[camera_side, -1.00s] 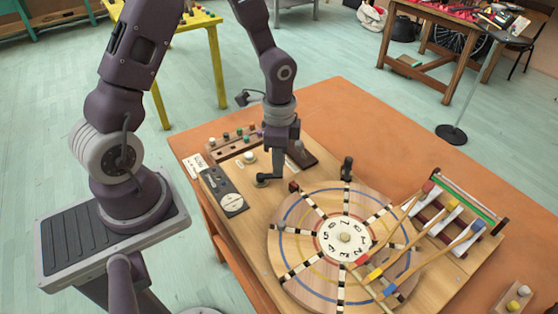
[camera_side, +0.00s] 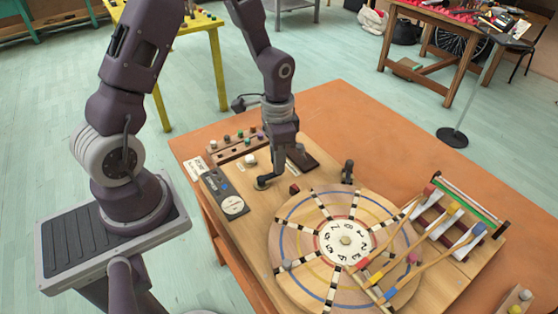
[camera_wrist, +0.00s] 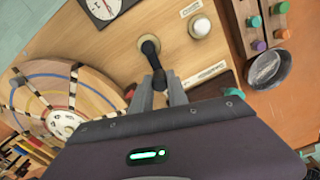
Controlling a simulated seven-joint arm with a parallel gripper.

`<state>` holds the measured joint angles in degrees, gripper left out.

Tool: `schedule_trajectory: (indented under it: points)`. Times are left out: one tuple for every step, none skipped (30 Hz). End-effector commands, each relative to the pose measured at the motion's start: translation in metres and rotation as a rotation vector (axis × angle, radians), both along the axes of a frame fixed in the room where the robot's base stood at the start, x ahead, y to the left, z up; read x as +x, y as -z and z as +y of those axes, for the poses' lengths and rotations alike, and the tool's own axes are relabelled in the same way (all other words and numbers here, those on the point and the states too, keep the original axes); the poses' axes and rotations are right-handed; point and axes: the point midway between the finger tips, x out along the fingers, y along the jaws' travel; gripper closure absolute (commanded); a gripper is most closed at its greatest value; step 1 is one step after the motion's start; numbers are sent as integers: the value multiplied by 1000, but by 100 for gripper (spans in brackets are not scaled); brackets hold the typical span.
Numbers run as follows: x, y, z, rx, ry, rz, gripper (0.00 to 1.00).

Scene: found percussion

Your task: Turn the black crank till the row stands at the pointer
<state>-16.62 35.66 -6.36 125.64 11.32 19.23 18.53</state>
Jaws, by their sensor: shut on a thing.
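The black crank (camera_wrist: 149,44) stands on the wooden board, and it also shows in the side view (camera_side: 262,184). My gripper (camera_wrist: 158,80) is shut on the crank's handle end, beside its hub; in the side view the fingers (camera_side: 274,172) come down on it from above. The round wooden wheel (camera_side: 310,282) carries a numbered white centre disc and several radial rows of black and white blocks. A small dark red block (camera_side: 294,188) at the wheel's near-crank edge may be the pointer. It lies between two rows, as far as I can tell.
A black panel with a white dial (camera_side: 233,205) lies left of the crank. A white knob (camera_wrist: 200,26) and a rack of coloured pegs (camera_side: 236,146) stand behind. A black post (camera_side: 347,172) rises by the wheel. Mallets (camera_side: 440,248) reach over the wheel's right side.

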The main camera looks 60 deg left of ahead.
Motion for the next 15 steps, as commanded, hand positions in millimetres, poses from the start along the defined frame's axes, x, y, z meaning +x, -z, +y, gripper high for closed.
schedule_trajectory:
  points:
    - [1,-1,1,1,-22,-1,100]
    - [1,-1,2,1,-36,-1,100]
    - [1,-1,3,1,-51,-1,100]
    - [1,-1,3,1,-61,-1,100]
    - [1,-1,4,1,-70,-1,100]
    - [1,-1,4,1,-81,-1,100]
    - [1,-1,4,0,-89,-2,100]
    - [1,-1,5,0,-95,-2,100]
    - [1,-1,5,0,-102,-2,100]
    - [1,-1,5,0,-106,-2,100]
    - [1,-1,5,0,-109,-2,100]
    - [1,-1,5,0,-112,-2,100]
    - [1,-1,5,0,-113,-2,100]
    - [1,-1,5,0,-114,-2,100]
    - [1,-1,5,0,-115,-2,100]
